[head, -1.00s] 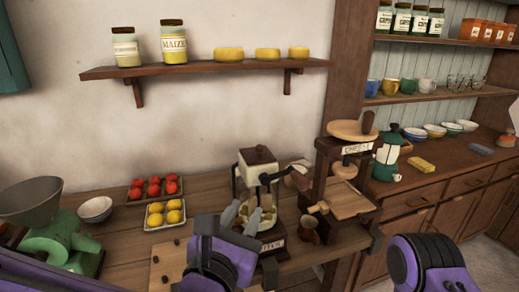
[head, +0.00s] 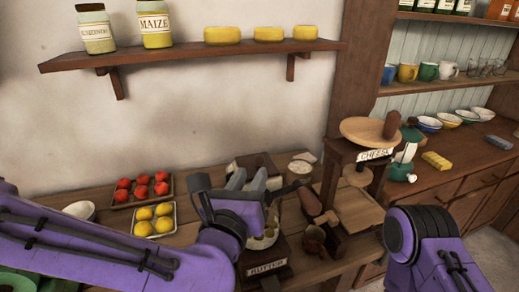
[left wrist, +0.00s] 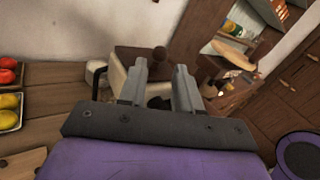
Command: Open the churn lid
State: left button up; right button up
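I cannot tell whether the lid is fully seated. My left gripper (head: 248,178) is open, its two grey fingers apart with nothing visibly held, in front of the lid. My right gripper is out of view; only my right arm shows.
A cheese press (head: 375,155) stands close on the right of the churn. A tray of tomatoes (head: 168,198) and a tray of lemons (head: 176,228) are to the left. A wall shelf (head: 200,56) with jars and cheeses hangs above.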

aim_at(258, 163)
pick_arm(q)
jog(key=p+x, duration=0.1)
jog(key=x, duration=0.6)
jog(key=shift+w+f+p, duration=0.1)
jog(key=shift+f+p, duration=0.05)
jog(key=shift+p, duration=0.2)
jog(key=shift+c, duration=0.3)
grip_shut()
